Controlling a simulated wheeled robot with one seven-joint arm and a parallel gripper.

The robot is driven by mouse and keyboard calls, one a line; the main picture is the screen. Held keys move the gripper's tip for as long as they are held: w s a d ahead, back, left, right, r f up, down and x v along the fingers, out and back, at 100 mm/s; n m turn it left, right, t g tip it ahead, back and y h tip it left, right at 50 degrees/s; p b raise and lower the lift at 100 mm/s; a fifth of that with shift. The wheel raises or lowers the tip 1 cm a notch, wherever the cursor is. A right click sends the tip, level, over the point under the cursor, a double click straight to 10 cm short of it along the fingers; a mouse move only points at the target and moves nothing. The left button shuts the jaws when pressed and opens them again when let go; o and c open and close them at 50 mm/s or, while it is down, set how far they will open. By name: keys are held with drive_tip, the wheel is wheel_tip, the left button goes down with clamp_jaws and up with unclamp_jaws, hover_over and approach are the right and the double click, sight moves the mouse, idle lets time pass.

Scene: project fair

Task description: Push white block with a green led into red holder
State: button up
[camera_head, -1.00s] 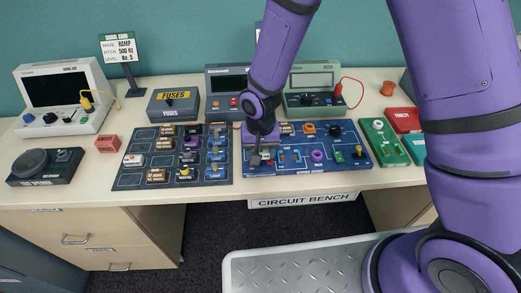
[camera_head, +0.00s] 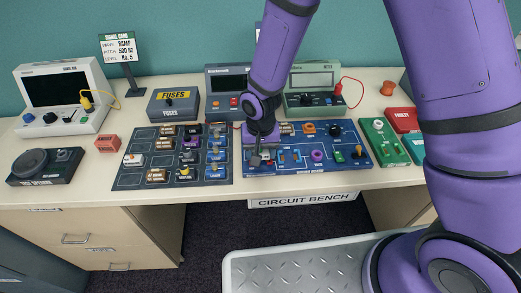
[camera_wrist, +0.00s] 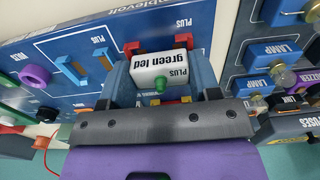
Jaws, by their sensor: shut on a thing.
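The white block (camera_wrist: 165,71) with the upside-down words "green led" and a small green LED shows in the wrist view. My gripper (camera_wrist: 161,62) is shut on it, with a blue-grey finger at each side. The red holder (camera_wrist: 188,33) shows as two red clips on the blue board, by the block's far edge and under a PLUS label. I cannot tell how deep the block sits between the clips. In the head view my gripper (camera_head: 260,150) is over the left part of the blue circuit board (camera_head: 300,168), and it hides the block and the holder.
A dark board (camera_head: 220,182) with several labelled blocks lies left of the blue board. Meters stand behind, and a green module (camera_head: 384,140) is on the right. Other holders and a purple ring (camera_wrist: 34,75) are close to my gripper. The table's front edge is near.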

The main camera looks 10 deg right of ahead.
drive_tip(key=shift+f, duration=0.3)
idle(0.4)
drive_tip(key=o, duration=1.3)
drive_tip(key=shift+c, duration=0.2)
drive_tip(key=shift+r, duration=3.95)
drive_tip(key=shift+r, duration=0.1)
